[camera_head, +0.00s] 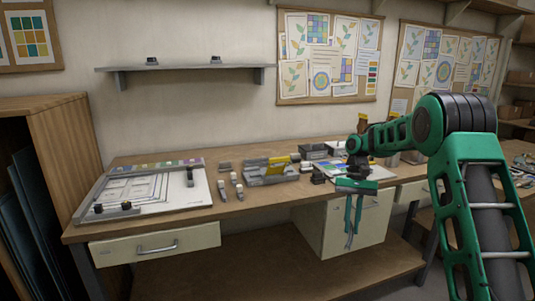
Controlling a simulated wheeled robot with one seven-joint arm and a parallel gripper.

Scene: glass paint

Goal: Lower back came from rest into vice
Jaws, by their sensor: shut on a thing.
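I cannot pick out the came with certainty. A small dark block (319,176) stands at the bench's front, left of my gripper, and may be the vice. A grey rack (270,179) with yellow and pale pieces stands further left and may be the rest.
The wooden bench (250,198) carries a framed board (185,199) at left, small tools (238,187), and a coloured pattern sheet (335,167) beside my gripper. A grey box (313,151) stands behind. The wall shelf (185,68) is high above.

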